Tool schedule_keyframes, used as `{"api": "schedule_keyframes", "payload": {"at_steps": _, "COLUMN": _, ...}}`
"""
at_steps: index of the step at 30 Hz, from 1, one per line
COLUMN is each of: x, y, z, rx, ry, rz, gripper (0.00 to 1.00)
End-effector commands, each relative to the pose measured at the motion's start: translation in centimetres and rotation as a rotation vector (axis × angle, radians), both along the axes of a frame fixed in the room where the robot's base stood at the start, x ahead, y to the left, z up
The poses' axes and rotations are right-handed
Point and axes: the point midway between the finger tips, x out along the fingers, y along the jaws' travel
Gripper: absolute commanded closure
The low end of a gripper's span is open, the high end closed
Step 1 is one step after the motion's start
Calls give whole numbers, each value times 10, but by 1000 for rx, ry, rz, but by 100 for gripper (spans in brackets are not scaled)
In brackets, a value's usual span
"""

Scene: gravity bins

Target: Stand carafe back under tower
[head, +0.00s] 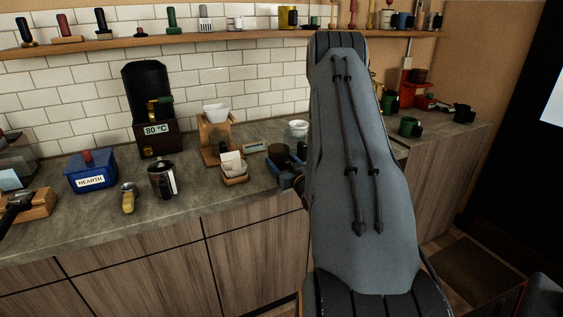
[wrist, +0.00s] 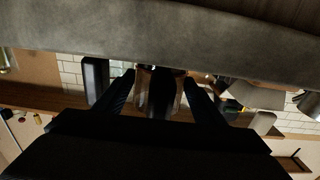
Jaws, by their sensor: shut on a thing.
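My gripper (wrist: 158,97) is shut on a clear glass vessel with a dark middle part (wrist: 158,90), which looks like the carafe. The wrist view is upside down and dark, so its tilt and any contact with the counter are unclear. In the head view my own arm hides the gripper and the held carafe. I cannot surely tell which thing is the tower. A tall black dispenser (head: 147,88) reading 80 °C stands by the wall, and a wooden stand with a white dripper (head: 216,113) is right of it.
A glass press (head: 161,180), a blue HEARTH box (head: 91,173) and a yellow-handled tool (head: 129,198) stand on the grey counter (head: 80,222) at left. A loaded shelf (head: 120,42) runs above. Some counter front left of my arm is bare.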

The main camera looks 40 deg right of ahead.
Motion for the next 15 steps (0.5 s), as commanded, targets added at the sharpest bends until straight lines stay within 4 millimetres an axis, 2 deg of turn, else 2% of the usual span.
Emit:
{"api": "schedule_keyframes", "payload": {"at_steps": 2, "x": 0, "y": 0, "z": -3, "rx": 0, "ry": 0, "rz": 0, "gripper": 85}}
{"api": "schedule_keyframes", "payload": {"at_steps": 3, "x": 0, "y": 0, "z": -4, "rx": 0, "ry": 1, "rz": 0, "gripper": 33}}
{"api": "schedule_keyframes", "payload": {"at_steps": 6, "x": 0, "y": 0, "z": -3, "rx": 0, "ry": 1, "rz": 0, "gripper": 18}}
{"api": "schedule_keyframes", "payload": {"at_steps": 15, "x": 0, "y": 0, "z": -3, "rx": 0, "ry": 1, "rz": 0, "gripper": 18}}
